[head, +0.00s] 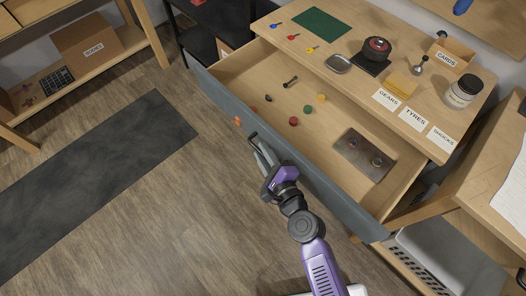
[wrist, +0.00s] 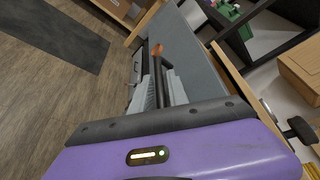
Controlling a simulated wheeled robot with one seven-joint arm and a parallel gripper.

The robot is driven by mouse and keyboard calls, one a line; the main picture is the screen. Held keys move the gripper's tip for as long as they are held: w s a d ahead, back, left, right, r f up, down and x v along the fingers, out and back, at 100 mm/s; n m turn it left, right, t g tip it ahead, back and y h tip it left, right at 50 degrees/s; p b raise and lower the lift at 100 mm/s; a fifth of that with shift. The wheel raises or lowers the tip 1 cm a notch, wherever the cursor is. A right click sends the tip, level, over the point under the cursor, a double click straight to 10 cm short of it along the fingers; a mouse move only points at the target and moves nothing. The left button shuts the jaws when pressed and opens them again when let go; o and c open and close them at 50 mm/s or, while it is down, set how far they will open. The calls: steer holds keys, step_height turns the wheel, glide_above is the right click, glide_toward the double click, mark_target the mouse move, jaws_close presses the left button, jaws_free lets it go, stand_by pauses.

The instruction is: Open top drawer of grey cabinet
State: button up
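The top drawer (head: 310,184) of the wooden cabinet (head: 268,27) stands pulled well out, with its grey front towards me and its inside showing. Its copper-coloured handle (head: 237,121) shows in part on the front. In the wrist view the handle (wrist: 157,52) runs as a bar between my fingers. My gripper (head: 259,150) is at the outer side of the drawer front, by the handle. The fingers lie on both sides of the bar, but I cannot tell whether they press on it. My gripper hides the rest of the handle.
Small parts and a metal plate (head: 350,158) lie inside the drawer. Tools, jars and labels stand on the cabinet top. A grey bin (head: 440,262) and a desk are at the lower right. The floor left of the drawer, with a dark mat (head: 95,180), is clear.

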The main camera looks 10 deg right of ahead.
steer(key=b+v, duration=0.1)
steer(key=v, duration=0.7)
stand_by(0.7)
steer(key=s+d+r+n+h, duration=0.1)
steer(key=s+d+n+h, duration=0.1)
steer(key=s+d+n, duration=0.45)
steer(key=s+d+r+n+h, duration=0.2)
steer(key=s+n, duration=0.1)
steer(key=s, duration=0.7)
steer(key=s+d+r+n, duration=0.4)
steer(key=s+r+n, duration=0.4)
steer(key=r+n, duration=0.3)
steer(key=shift+s+h, duration=0.4)
